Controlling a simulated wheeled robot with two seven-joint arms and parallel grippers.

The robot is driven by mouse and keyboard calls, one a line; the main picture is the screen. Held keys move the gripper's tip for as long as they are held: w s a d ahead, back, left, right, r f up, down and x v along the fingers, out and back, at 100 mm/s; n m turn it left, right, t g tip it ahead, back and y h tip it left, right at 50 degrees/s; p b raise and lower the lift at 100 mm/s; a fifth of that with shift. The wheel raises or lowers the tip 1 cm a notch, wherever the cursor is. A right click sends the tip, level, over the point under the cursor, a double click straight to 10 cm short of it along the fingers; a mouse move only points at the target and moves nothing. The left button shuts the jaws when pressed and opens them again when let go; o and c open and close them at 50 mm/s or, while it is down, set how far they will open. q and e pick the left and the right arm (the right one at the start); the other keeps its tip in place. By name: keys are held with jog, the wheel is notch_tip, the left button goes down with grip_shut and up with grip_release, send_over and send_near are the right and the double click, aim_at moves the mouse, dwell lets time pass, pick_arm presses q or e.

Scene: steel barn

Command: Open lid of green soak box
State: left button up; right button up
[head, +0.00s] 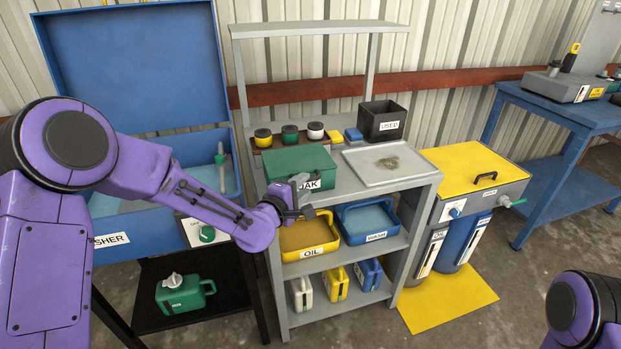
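The green soak box (301,160) stands on the grey shelf unit's top surface, and its lid looks closed. A white label with dark letters, partly hidden, is on its front. My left gripper (304,190) is at the front of the box, covering part of the label. I cannot tell whether it touches the box or whether its fingers are open. My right gripper is out of view; only a part of my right arm shows at the lower right.
Behind the box is a tray of small jars (289,136). To its right are a flat grey tray (366,179) and a black USED bin (381,121). A blue washer with its lid up (135,65) stands left, and a yellow-topped cabinet (463,166) right.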

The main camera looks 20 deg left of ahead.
aim_at(309, 181)
pick_arm(q)
jog(key=x, duration=0.5)
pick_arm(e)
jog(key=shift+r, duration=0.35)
pick_arm(q)
jog(key=shift+c, duration=0.4)
